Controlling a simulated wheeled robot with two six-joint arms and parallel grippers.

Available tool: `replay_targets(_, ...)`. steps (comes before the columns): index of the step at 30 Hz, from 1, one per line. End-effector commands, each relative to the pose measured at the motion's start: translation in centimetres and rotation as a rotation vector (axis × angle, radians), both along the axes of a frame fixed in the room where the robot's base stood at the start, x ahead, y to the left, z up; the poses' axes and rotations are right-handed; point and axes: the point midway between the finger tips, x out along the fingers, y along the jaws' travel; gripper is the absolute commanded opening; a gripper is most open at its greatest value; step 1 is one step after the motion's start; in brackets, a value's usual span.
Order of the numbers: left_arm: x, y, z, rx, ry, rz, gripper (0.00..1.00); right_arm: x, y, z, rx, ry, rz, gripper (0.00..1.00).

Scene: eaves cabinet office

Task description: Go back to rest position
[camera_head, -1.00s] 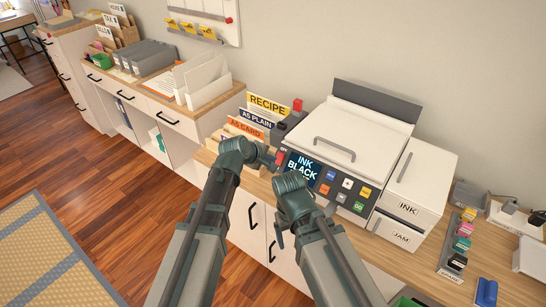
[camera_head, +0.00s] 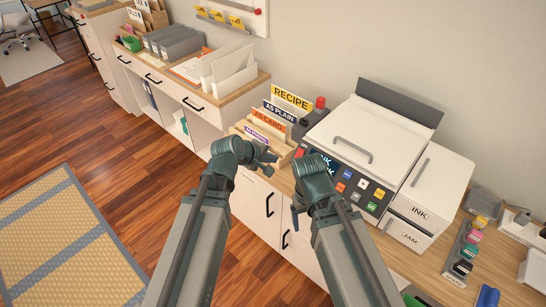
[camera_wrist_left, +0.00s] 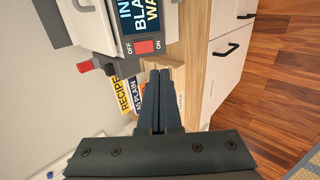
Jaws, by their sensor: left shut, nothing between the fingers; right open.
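My left gripper (camera_head: 268,161) is shut and empty, in front of the card rack at the left of the printer. Its closed fingers also show in the left wrist view (camera_wrist_left: 157,100), with nothing between them. My right gripper (camera_head: 297,213) hangs lower, in front of the cabinet doors below the printer; its fingers are small and partly hidden by its wrist in the head view. The printer (camera_head: 360,145) stands on the wooden counter, its display partly hidden by my right arm. In the left wrist view, its red OFF/ON switch (camera_wrist_left: 146,47) lies just beyond my fingertips.
The card rack (camera_head: 262,140) holds labelled cards. INK and JAM drawers (camera_head: 420,212) stand right of the printer, with coloured stamps (camera_head: 468,250) beyond. White cabinet doors (camera_head: 262,203) face my arms. The wooden floor (camera_head: 120,165) at left is open, with a woven mat (camera_head: 65,240).

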Motion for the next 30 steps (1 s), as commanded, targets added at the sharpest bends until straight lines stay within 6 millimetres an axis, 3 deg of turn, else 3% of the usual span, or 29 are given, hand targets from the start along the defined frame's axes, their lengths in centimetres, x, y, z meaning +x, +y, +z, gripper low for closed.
replay_targets(8,0.0,0.0,0.0,0.001,0.000,-0.001,0.00,0.0,0.0,0.0,0.000,0.000,0.000,0.84)
replay_targets(11,-1.0,-0.7,-0.7,0.056,0.014,-0.067,0.00,0.0,0.0,0.0,0.000,0.000,0.000,0.84)
replay_targets(16,-7.6,-2.8,-4.3,0.403,0.107,-0.496,0.00,0.0,0.0,0.0,0.000,0.000,0.000,0.84)
replay_targets(21,-13.9,-2.0,-6.2,0.714,0.233,-0.939,0.00,0.0,0.0,0.0,0.000,0.000,0.000,0.84)
replay_targets(25,-16.5,-0.9,-6.3,0.836,0.307,-1.138,0.00,0.0,0.0,0.0,0.000,0.000,0.000,0.84)
replay_targets(30,-17.4,-0.4,-6.2,0.877,0.340,-1.212,0.00,0.0,0.0,0.0,0.000,0.000,0.000,0.84)
